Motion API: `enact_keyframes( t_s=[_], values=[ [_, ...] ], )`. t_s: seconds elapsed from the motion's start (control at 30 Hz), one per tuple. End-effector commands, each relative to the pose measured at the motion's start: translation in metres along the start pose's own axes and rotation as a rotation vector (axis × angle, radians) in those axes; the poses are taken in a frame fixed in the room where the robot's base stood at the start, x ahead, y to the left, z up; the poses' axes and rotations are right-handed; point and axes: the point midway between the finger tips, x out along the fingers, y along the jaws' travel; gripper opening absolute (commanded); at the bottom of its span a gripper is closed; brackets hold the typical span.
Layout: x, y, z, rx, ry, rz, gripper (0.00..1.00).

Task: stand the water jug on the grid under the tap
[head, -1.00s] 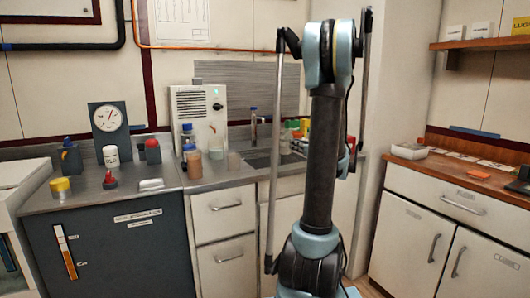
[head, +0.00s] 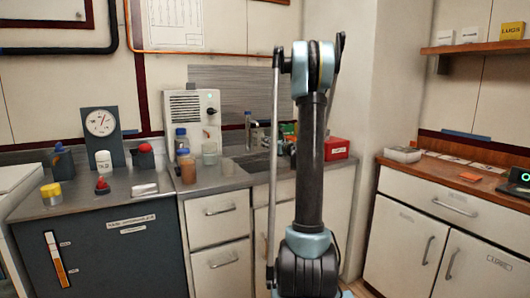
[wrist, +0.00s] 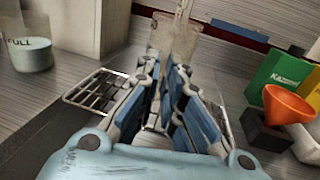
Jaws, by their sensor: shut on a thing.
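In the wrist view my gripper (wrist: 168,68) points away, its blue-padded fingers close together on a see-through brownish vessel, which I take to be the water jug (wrist: 188,48). The fingers cover much of the jug, and its base is hard to make out. The wire grid (wrist: 93,92) shows below and on both sides of the fingers; I cannot tell whether the jug touches it. In the head view the tap (head: 248,122) stands at the sink, left of my arm. My gripper and the jug are hidden behind the arm there.
A clear container marked FULL (wrist: 30,52) stands left of the grid. A green box (wrist: 283,80) and an orange funnel (wrist: 290,104) are close on the right. Bottles and cups stand by the white unit (head: 192,112). A red box (head: 337,148) sits right of my arm.

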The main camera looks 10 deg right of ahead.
Motion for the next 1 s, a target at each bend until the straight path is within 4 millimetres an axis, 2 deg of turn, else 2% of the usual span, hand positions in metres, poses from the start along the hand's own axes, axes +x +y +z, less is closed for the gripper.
enact_keyframes(
  t_s=[0.1,0.37,0.73,0.77,0.8,0.83,1.0],
  values=[
    [0.011,0.000,0.000,0.000,0.000,0.002,0.00],
    [0.009,-0.002,-0.033,0.000,0.000,-0.001,0.00],
    [0.009,-0.002,-0.037,0.000,0.000,-0.002,0.00],
    [0.009,-0.002,-0.037,0.000,0.000,-0.002,0.14],
    [0.009,-0.002,-0.037,0.000,0.000,-0.002,0.23],
    [0.009,-0.002,-0.037,0.000,0.000,-0.002,0.27],
    [0.009,-0.002,-0.036,0.000,0.000,-0.002,0.27]
  ],
)
